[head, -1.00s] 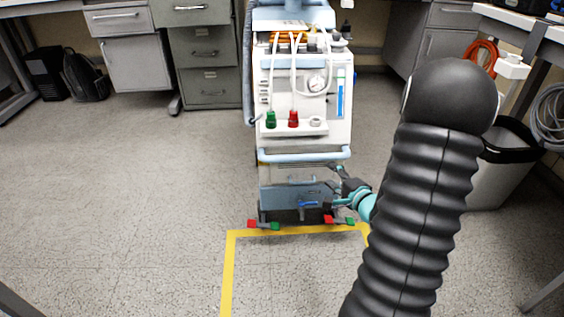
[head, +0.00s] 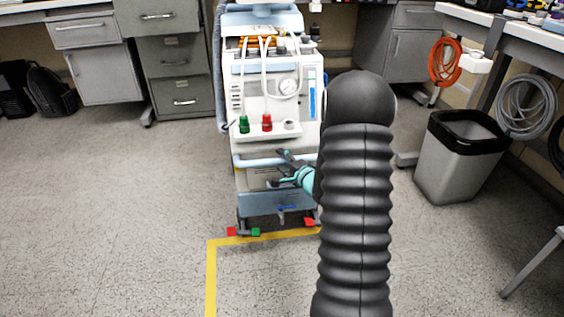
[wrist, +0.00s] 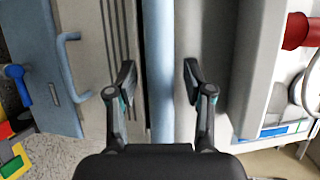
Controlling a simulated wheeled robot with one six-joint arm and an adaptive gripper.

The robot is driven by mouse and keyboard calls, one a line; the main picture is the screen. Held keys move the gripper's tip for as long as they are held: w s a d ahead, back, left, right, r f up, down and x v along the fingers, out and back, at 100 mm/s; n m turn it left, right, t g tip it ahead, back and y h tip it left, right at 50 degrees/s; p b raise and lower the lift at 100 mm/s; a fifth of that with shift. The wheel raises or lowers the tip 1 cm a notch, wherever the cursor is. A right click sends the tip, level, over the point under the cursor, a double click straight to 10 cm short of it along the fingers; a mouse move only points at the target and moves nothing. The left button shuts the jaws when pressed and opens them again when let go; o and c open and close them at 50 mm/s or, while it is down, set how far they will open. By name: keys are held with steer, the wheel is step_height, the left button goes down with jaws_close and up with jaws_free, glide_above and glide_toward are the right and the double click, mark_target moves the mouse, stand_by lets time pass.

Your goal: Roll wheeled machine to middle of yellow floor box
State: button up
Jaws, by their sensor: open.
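The wheeled machine (head: 272,140) is a tall white and pale blue unit standing upright at the far edge of the yellow floor box (head: 211,285). Its wheels have red and green pedals and sit close to the far yellow line. A pale blue horizontal handle bar (head: 260,161) crosses its front. My gripper (head: 282,168) is in front of the machine near this bar. In the wrist view my open gripper (wrist: 158,80) has one finger on each side of the blue bar (wrist: 159,60); I cannot tell if they touch it. My black arm hides the box's right side.
Grey drawer cabinets (head: 165,60) stand behind on the left, with a black backpack (head: 48,92). A grey bin with black liner (head: 455,155) and a workbench are on the right. The floor at left is clear.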

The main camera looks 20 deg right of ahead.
steer(key=shift+w, duration=0.25)
jaws_close()
steer(key=shift+s+a, duration=0.1)
steer(key=shift+a, duration=0.05)
